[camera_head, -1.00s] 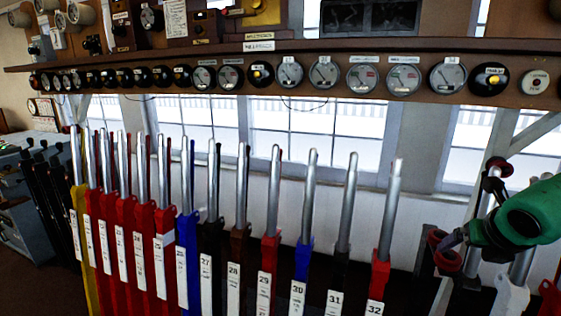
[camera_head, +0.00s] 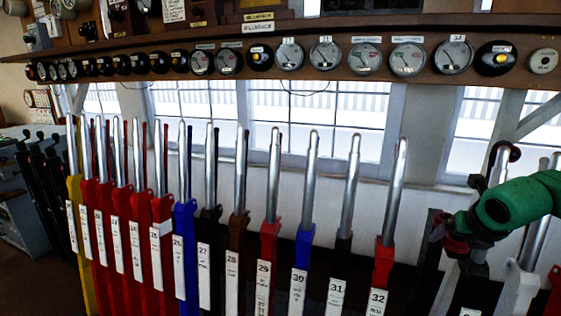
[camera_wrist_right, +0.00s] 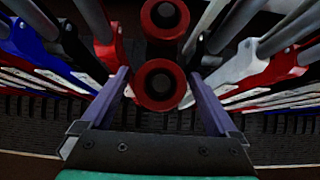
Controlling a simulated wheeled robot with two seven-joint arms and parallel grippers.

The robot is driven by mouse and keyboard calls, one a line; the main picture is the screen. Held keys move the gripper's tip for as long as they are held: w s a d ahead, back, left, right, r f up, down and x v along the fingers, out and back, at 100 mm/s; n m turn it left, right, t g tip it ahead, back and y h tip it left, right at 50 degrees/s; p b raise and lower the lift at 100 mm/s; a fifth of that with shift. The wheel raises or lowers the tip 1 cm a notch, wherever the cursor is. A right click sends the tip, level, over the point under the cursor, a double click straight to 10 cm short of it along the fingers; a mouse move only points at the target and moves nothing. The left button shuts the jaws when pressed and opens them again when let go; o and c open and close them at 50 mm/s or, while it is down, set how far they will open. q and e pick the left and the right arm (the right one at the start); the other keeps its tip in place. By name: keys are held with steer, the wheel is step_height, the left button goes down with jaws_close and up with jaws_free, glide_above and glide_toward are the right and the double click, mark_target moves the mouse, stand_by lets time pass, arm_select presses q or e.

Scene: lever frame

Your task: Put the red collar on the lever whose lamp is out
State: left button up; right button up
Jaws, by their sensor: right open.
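Two red collars show in the right wrist view, one nearer (camera_wrist_right: 160,85) and one farther (camera_wrist_right: 165,16), each a ring with a dark centre. My right gripper (camera_wrist_right: 157,76) is open, its purple fingers on either side of the nearer collar; I cannot tell whether they touch it. In the head view the right gripper (camera_head: 458,232) is at the lower right, below my green arm, and largely hides the collars. Numbered levers such as lever 32 (camera_head: 397,180), lever 31 (camera_head: 350,190) and lever 30 (camera_head: 310,180) stand upright in a row. I cannot tell which lamp is out. My left gripper is not in view.
A wooden shelf (camera_head: 300,30) with round dials and dark discs runs above the levers. White and red levers (camera_wrist_right: 235,70) stand close to the right finger in the wrist view, and a red one (camera_wrist_right: 105,45) near the left finger.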

steer(key=shift+c, duration=0.3)
steer(key=c, duration=1.3)
steer(key=shift+o, duration=0.2)
steer(key=shift+r+p, duration=2.25)
steer(key=shift+r, duration=2.05)
steer(key=shift+f, duration=0.1)
